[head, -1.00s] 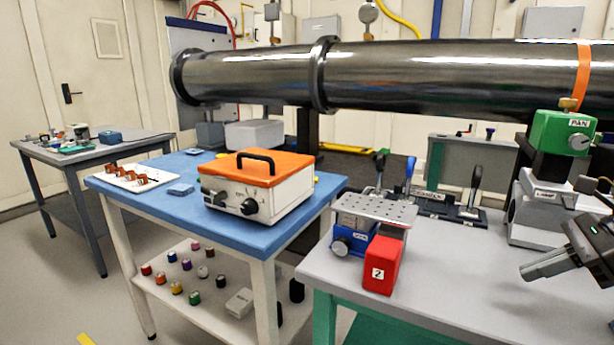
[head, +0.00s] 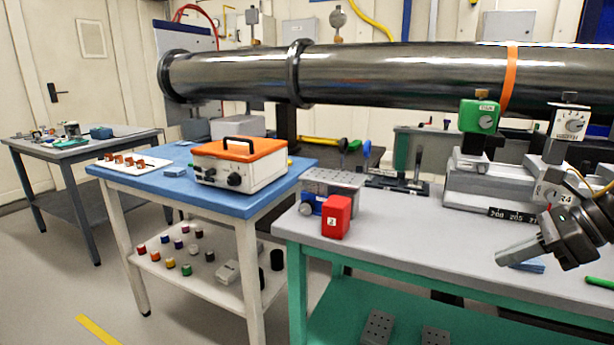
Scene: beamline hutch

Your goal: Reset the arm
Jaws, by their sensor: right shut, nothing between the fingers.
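My right gripper (head: 517,254) comes in from the right edge in the head view. Its fingers are shut with nothing between them, and they point left above the grey bench top (head: 410,222). It is well to the right of the red block marked 2 (head: 336,217) and appears to touch nothing. My left gripper is not in view.
A blue-topped cart (head: 240,205) with an orange-lidded box (head: 240,163) stands left of the bench. A long steel beam pipe (head: 400,78) crosses behind. The bench's front middle is clear.

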